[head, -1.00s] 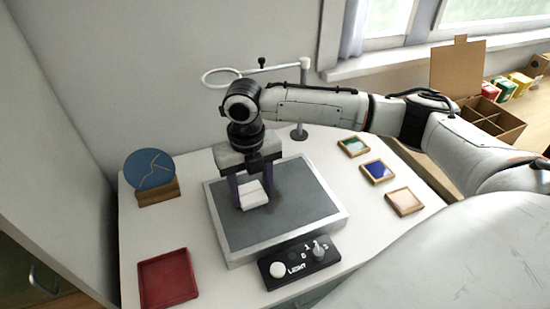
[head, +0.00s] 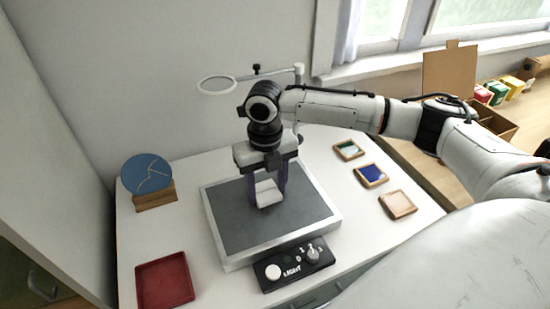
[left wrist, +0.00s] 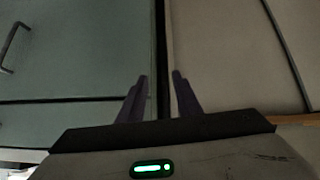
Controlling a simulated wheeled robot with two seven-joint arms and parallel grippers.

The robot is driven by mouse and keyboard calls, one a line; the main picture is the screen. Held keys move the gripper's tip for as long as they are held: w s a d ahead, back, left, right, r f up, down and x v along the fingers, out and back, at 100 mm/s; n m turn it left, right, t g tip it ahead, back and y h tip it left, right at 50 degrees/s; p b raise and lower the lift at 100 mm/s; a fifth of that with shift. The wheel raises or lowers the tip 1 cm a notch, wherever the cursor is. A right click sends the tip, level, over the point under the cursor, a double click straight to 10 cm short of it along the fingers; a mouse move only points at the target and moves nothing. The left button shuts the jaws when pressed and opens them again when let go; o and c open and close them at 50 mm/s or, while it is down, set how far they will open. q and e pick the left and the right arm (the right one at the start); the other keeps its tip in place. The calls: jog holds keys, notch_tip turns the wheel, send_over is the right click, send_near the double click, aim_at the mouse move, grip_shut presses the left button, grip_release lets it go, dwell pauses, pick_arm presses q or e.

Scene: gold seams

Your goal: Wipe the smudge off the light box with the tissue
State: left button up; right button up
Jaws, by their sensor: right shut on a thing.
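The light box (head: 232,228) is a grey panel in a pale frame, lying flat on the white table. My right gripper (head: 267,197) is over the middle of its panel, pointing down. It is shut on the tissue (head: 267,190), a small white pad low between the fingers at the panel. I cannot tell whether the tissue touches the surface. I cannot make out the smudge clearly; the gripper and arm hide part of the panel. My left gripper (left wrist: 159,75) shows in the left wrist view with its fingers apart and empty, facing cabinet doors.
A control box (head: 297,264) with knobs stands in front of the light box. A red tray (head: 165,281) is at front left, a blue disc (head: 148,172) on a wooden stand behind it. Small framed colour trays (head: 371,174) are at right. A ring magnifier (head: 217,85) stands behind.

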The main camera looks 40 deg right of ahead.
jog(key=shift+s+d, duration=0.2)
jog(key=shift+d, duration=0.65)
jog(key=shift+a+r, duration=0.1)
jog(key=shift+r, duration=3.95)
jog(key=shift+a, duration=0.1)
